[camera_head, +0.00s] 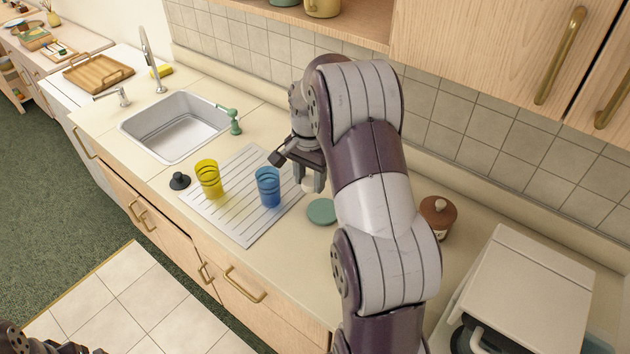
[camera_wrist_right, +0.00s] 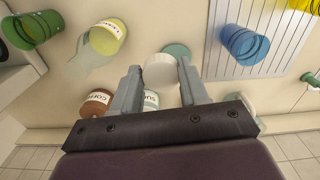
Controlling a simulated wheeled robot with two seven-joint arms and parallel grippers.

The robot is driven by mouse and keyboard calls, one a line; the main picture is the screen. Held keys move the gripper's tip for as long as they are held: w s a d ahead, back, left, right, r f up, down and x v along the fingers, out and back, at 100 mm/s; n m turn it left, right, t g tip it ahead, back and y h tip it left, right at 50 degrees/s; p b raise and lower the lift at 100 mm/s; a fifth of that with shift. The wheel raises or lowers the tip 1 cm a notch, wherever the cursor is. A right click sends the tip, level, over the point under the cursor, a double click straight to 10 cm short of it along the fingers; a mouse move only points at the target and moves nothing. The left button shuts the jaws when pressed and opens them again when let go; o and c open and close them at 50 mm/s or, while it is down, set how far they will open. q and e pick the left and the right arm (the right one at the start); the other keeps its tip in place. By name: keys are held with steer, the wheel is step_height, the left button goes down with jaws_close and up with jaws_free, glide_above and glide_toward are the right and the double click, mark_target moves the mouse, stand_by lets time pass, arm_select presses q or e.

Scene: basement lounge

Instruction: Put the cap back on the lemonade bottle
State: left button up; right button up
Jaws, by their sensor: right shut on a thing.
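My right gripper (camera_head: 309,184) is over the counter beside the drying mat, its fingers pointing down. In the wrist view, my right gripper (camera_wrist_right: 159,72) is shut on a round white cap (camera_wrist_right: 160,72). The white cap (camera_head: 308,186) shows small below the fingers in the head view. A yellow container with a pale round top (camera_wrist_right: 108,36) stands to the left in the wrist view. It may be the lemonade bottle, but I cannot read its label; my right arm seems to hide it in the head view. Dark parts of my left arm show at the head view's lower left corner.
A teal disc (camera_head: 321,211) lies near the right gripper. A blue cup (camera_head: 268,187) and yellow cup (camera_head: 208,179) stand on the striped mat (camera_head: 240,224). A brown canister (camera_head: 438,217) stands right of my arm. A sugar canister (camera_wrist_right: 151,99) is near the fingers in the wrist view.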

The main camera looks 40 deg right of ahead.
steer(key=a+f+n+b, duration=0.1)
steer(key=a+f+n, duration=0.1)
steer(key=f+n, duration=0.1)
steer(key=w+a+f+n+b, duration=0.1)
steer(key=a+f+n, duration=0.1)
steer(key=f+n, duration=0.1)
steer(key=w+a+f+n+b, duration=0.1)
steer(key=a+f+n, duration=0.1)
steer(key=f, duration=0.3)
steer(key=shift+w+a+f+n, duration=0.25)
steer(key=shift+a+n, duration=0.15)
steer(key=shift+a, duration=0.2)
steer(key=a+f+n+b, duration=0.1)
steer(key=a+f, duration=0.2)
steer(key=s+a+f+n+b, duration=0.1)
steer(key=a+f+n, duration=0.1)
steer(key=a+f, duration=0.1)
steer(key=s+a+f+n+b, duration=0.1)
steer(key=a+f+n, duration=0.1)
steer(key=a+f, duration=0.1)
steer(key=shift+a+f, duration=0.1)
steer(key=shift+f, duration=0.1)
steer(key=shift+s+a+f, duration=0.1)
steer(key=shift+s, duration=0.05)
